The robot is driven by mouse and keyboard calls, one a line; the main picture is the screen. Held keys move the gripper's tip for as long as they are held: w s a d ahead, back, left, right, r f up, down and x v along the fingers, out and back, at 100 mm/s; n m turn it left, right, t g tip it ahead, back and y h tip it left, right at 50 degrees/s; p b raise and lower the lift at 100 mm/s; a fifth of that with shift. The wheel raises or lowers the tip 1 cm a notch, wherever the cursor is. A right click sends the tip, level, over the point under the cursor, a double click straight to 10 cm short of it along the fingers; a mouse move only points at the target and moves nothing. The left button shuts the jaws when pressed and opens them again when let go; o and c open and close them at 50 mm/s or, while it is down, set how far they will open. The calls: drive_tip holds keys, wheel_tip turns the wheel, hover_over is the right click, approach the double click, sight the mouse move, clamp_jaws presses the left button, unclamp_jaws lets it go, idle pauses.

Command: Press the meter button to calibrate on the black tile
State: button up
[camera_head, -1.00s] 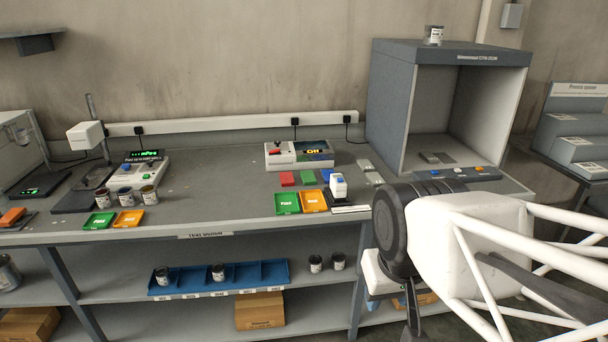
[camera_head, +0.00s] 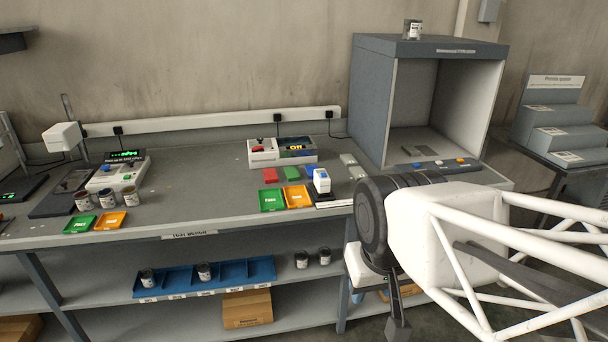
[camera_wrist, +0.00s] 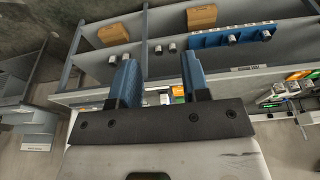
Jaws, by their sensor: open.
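I cannot tell whether this dark base is the black tile. My gripper (camera_head: 397,322) hangs in front of the bench, below its top, to the right of the meter and well apart from it. In the wrist view my gripper (camera_wrist: 158,72) shows two blue fingers spread apart with nothing between them.
A green tray (camera_head: 271,200) and an orange tray (camera_head: 297,196) lie left of the meter. Red, green and blue tiles lie behind them; pale tiles (camera_head: 356,172) lie to its right. A switch box (camera_head: 264,152) stands behind. A grey booth (camera_head: 378,100) rises at the right.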

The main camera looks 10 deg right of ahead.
drive_tip(key=shift+c, duration=0.3)
clamp_jaws()
idle(1.6)
